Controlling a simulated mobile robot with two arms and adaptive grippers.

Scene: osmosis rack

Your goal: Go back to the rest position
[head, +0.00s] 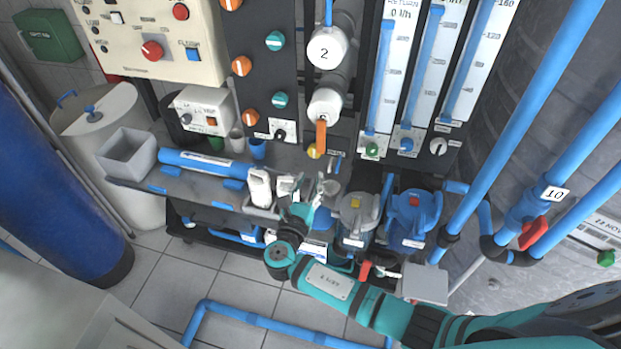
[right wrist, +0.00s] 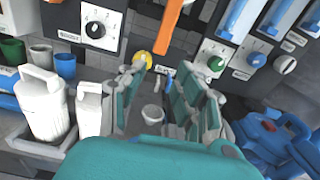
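My right arm (head: 345,287) comes in from the lower right and reaches toward the rack's shelf (head: 205,182). My right gripper (head: 308,187) is over the shelf's right part, beside a white jug (head: 260,187). The right wrist view shows its two fingers (right wrist: 160,88) spread apart with nothing held between them. A small pale cup (right wrist: 152,114) shows in the gap, beyond the fingers; I cannot tell how far. My left gripper is not in view.
White bottles (right wrist: 45,105) stand left of my right gripper. Pumps, one grey (head: 355,212) and one blue (head: 412,212), stand to its right. The control panel (head: 265,75) rises behind. Blue pipes (head: 530,130) run at the right, above my forearm. Floor tiles (head: 220,290) show in front.

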